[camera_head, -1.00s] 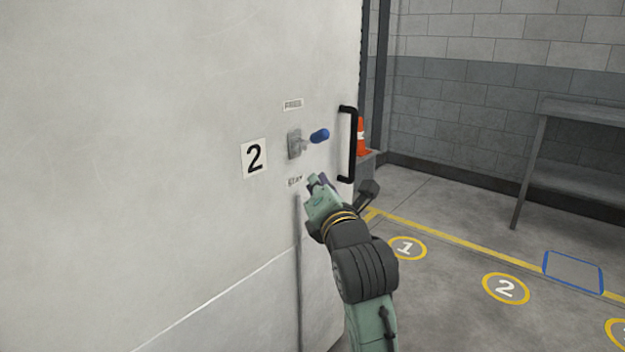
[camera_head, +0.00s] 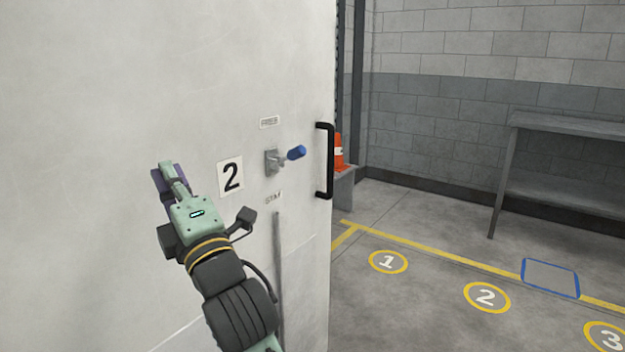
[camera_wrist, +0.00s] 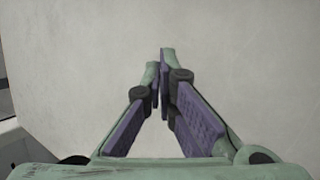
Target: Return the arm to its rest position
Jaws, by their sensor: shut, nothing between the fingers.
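My gripper (camera_head: 168,178) is in front of the large pale door panel (camera_head: 90,90), left of the "2" label.
A black pull handle (camera_head: 326,160) stands out at the door's right edge. Behind it are an orange cone (camera_head: 339,152) and a grey table (camera_head: 560,130). Open floor with yellow numbered circles (camera_head: 388,262) and a blue-outlined square (camera_head: 550,278) lies to the right.

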